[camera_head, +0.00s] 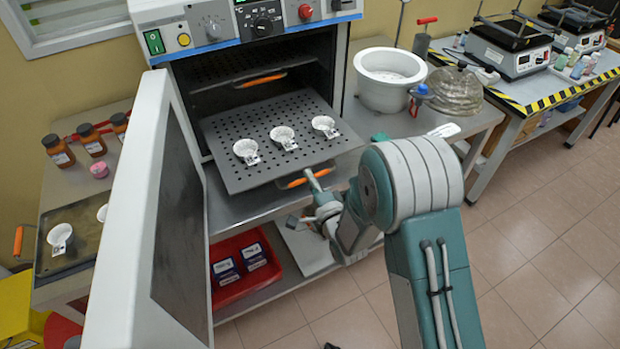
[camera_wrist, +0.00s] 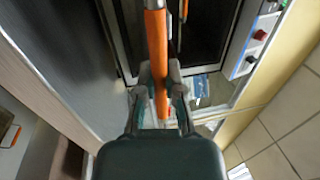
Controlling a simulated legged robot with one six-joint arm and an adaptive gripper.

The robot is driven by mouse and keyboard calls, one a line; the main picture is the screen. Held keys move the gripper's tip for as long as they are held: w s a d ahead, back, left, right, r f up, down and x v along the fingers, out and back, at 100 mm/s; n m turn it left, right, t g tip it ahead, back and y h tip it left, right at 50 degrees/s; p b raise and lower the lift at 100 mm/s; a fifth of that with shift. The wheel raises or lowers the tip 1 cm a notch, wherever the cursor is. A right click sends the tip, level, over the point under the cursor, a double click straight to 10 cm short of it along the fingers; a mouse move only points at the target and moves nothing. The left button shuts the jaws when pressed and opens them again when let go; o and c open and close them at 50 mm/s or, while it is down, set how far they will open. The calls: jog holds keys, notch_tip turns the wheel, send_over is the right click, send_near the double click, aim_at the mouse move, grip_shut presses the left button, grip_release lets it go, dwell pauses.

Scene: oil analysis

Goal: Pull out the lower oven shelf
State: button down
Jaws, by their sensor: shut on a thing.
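The lower oven shelf (camera_head: 236,175) is a dark perforated plate, standing well out of the open oven (camera_head: 255,38) in the head view. Three white dishes (camera_head: 283,135) sit on it. An orange handle (camera_head: 292,182) is at its front edge. My gripper (camera_head: 315,182) is shut on this handle. In the wrist view the orange handle (camera_wrist: 155,45) runs between the fingers of my gripper (camera_wrist: 161,78). The upper shelf (camera_head: 235,66), with its own orange handle (camera_head: 260,80), is inside the oven. Part of the lower shelf handle is hidden by my fingers.
The oven door (camera_head: 145,200) stands wide open at the left. A white pot (camera_head: 388,78) and a glass vessel (camera_head: 455,92) stand on the bench to the right. A red tray (camera_head: 262,283) with dark boxes lies below. Brown bottles (camera_head: 92,140) are at the left.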

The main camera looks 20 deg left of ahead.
jog(key=shift+s+f, duration=0.1)
jog(key=shift+f, duration=0.25)
jog(key=c, duration=1)
grip_release()
jog(key=shift+r, duration=0.2)
jog(key=v, duration=1.2)
